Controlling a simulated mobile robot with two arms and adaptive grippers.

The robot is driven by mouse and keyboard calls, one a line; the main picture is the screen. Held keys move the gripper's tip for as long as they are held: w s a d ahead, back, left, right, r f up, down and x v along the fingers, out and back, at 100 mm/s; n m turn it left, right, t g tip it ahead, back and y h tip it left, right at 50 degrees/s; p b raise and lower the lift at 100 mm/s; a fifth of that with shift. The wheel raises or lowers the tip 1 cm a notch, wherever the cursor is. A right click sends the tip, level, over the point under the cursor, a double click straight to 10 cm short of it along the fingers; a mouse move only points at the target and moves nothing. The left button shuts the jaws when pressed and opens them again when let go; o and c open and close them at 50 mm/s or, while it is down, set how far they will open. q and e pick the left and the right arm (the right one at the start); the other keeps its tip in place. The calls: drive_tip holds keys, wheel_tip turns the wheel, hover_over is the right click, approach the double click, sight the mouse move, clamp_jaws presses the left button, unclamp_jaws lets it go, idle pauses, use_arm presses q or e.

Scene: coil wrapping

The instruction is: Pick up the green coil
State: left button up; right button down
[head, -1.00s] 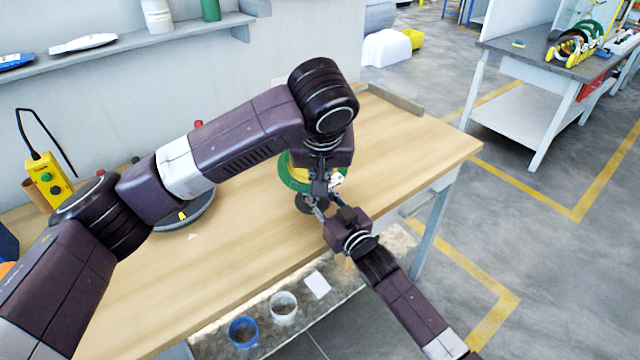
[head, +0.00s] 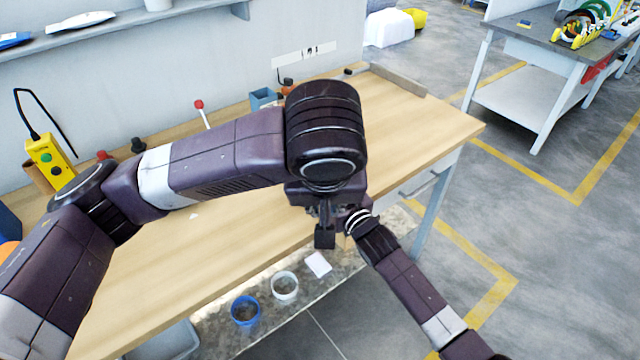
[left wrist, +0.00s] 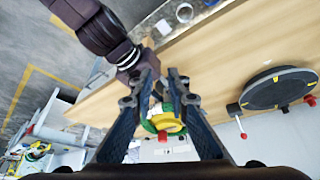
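The green coil (left wrist: 168,108), with yellow parts, shows in the left wrist view between the two fingers of my left gripper (left wrist: 162,82). These fingers are spread, and I cannot tell whether they touch the coil. In the head view my left gripper (head: 325,237) points down near the front edge of the table, and the coil is hidden behind my left arm. My right gripper (head: 352,213) is close beside it, mostly hidden in the head view. My right arm also reaches in at the upper left of the left wrist view, and its fingers are unclear.
The wooden table (head: 240,255) is mostly bare at the front. A dark round turntable (left wrist: 280,88) is on it. A blue cup (head: 245,308) and a white cup (head: 285,286) stand on the lower shelf. A yellow control box (head: 50,163) is at the left.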

use_arm(q)
drive_tip(key=shift+o, duration=1.2)
drive_tip(key=shift+s+d+f+n+h, duration=0.1)
drive_tip(key=shift+s+d+n+h, duration=0.05)
drive_tip(key=shift+d+n+h, duration=0.2)
drive_tip(key=shift+o, duration=1.2)
drive_tip(key=shift+s+d+r+n+g+h, duration=0.1)
drive_tip(key=shift+d+n+g+h, duration=0.1)
drive_tip(key=shift+d+n+h, duration=0.35)
drive_tip(key=shift+s+d+r+n+g+h, duration=0.1)
drive_tip(key=shift+d+n+g+h, duration=0.1)
drive_tip(key=shift+d+n+h, duration=0.3)
drive_tip(key=w+a+r+n+t+h, duration=0.2)
drive_tip(key=w+a+n+t+h, duration=0.4)
drive_tip(key=a+n, duration=0.65)
drive_tip(key=w+d+f+n+g+y, duration=0.1)
drive_tip(key=w+d+f+g, duration=0.1)
drive_tip(key=w+d+f, duration=0.4)
drive_tip(key=shift+w+d, duration=0.95)
drive_tip(key=shift+w, duration=0.3)
